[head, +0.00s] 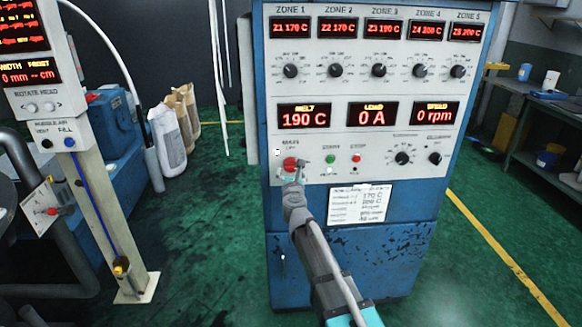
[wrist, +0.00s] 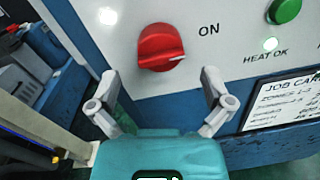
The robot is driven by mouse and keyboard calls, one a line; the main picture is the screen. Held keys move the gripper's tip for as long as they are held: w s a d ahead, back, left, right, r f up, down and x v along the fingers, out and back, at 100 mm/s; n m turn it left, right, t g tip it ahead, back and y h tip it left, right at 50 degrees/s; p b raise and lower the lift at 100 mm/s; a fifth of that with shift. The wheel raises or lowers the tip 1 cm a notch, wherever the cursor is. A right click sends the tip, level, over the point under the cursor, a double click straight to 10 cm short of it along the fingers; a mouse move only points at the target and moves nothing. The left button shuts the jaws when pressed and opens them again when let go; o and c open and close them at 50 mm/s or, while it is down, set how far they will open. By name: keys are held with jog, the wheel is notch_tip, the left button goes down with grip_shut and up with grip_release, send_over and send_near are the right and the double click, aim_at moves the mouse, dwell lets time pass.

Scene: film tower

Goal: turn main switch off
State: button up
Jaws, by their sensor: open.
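The main switch is a red rotary knob (head: 290,163) at the lower left of the control cabinet's panel, under the word MAIN. In the wrist view the knob (wrist: 160,46) has its ridge lying roughly sideways, and a white mark at its right end points toward the ON label (wrist: 208,29). My gripper (wrist: 159,86) is open, one finger on either side below the knob, and appears apart from it.
A green button (head: 330,159) and a red button (head: 357,158) sit right of the switch. A job card (head: 360,204) is fixed below them. Displays read 190 C, 0 A and 0 rpm. A pale post (head: 112,220) stands left; green floor lies between.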

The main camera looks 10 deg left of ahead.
aim_at(291, 168)
jog(key=shift+x, duration=2.25)
jog(key=c, duration=1.1)
jog(key=shift+o, duration=0.2)
